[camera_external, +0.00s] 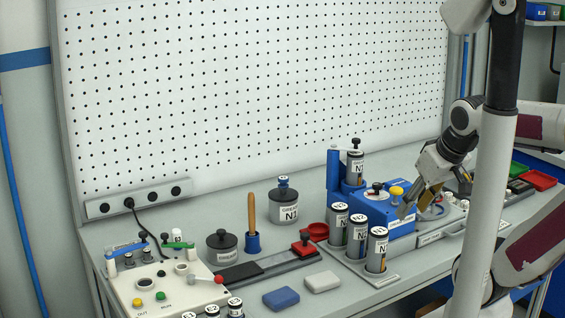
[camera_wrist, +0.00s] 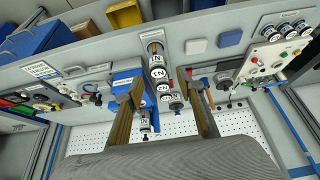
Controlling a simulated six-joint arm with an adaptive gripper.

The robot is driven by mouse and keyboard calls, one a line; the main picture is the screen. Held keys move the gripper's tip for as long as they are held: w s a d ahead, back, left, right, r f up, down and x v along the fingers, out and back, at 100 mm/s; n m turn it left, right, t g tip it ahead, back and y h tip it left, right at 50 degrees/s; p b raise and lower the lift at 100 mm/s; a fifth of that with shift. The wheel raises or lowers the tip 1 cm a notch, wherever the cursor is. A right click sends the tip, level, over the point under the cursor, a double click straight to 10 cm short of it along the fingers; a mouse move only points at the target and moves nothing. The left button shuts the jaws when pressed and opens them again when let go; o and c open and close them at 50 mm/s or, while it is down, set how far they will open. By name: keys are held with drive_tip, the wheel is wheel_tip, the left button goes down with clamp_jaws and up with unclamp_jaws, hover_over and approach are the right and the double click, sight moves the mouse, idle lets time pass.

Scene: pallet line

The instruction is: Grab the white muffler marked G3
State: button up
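I cannot read a G3 mark in either view, so I cannot tell which part is the white muffler. Small pale round parts (camera_external: 463,205) stand on the bench at the right, beside my gripper (camera_external: 436,194). Similar small parts may show at the left in the wrist view, but they are too small to tell. My gripper also shows in the wrist view (camera_wrist: 160,78), with its two brown fingers wide apart and nothing held between them. In the external view it hangs above the bench, close to the right side of the blue block (camera_external: 385,212).
Several N-marked canisters (camera_external: 357,235) stand in a rack left of my gripper. Red and green trays (camera_external: 538,180) lie at the right. A pegboard (camera_external: 250,90) closes the back.

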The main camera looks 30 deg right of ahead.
drive_tip(key=shift+w, duration=0.1)
drive_tip(key=w+d+r+n+t+h, duration=0.1)
drive_tip(key=w+d+r+n+t, duration=0.15)
drive_tip(key=w+r+n, duration=0.75)
drive_tip(key=w+d+r+n+t+h, duration=0.1)
drive_tip(key=w+r+t, duration=0.2)
drive_tip(key=w, duration=1.4)
drive_tip(key=w+a+r+n+t+y, duration=0.1)
drive_tip(key=w+a+n+y, duration=0.15)
drive_tip(key=w+n, duration=0.35)
drive_tip(key=w+a+r+n+t+y, duration=0.1)
drive_tip(key=w+a+n, duration=0.25)
drive_tip(key=w, duration=0.45)
drive_tip(key=w+a+r+n+t+y, duration=0.1)
drive_tip(key=w+a+n+t, duration=0.1)
drive_tip(key=w+a+n, duration=0.35)
drive_tip(key=w+a+f+n+g+y, duration=0.4)
drive_tip(key=w+a+f+n+y, duration=0.5)
drive_tip(key=a+f+n, duration=0.4)
drive_tip(key=s+a+f+n+g, duration=0.2)
drive_tip(key=f+n+g, duration=0.1)
drive_tip(key=f, duration=0.3)
drive_tip(key=s+a+f+n+g+y, duration=0.1)
drive_tip(key=s+a+f+n+g, duration=0.1)
drive_tip(key=f+n, duration=0.4)
drive_tip(key=s+a+f+n+g, duration=0.2)
drive_tip(key=a+f+n+g, duration=0.2)
drive_tip(key=f, duration=0.4)
drive_tip(key=shift+s+y, duration=0.35)
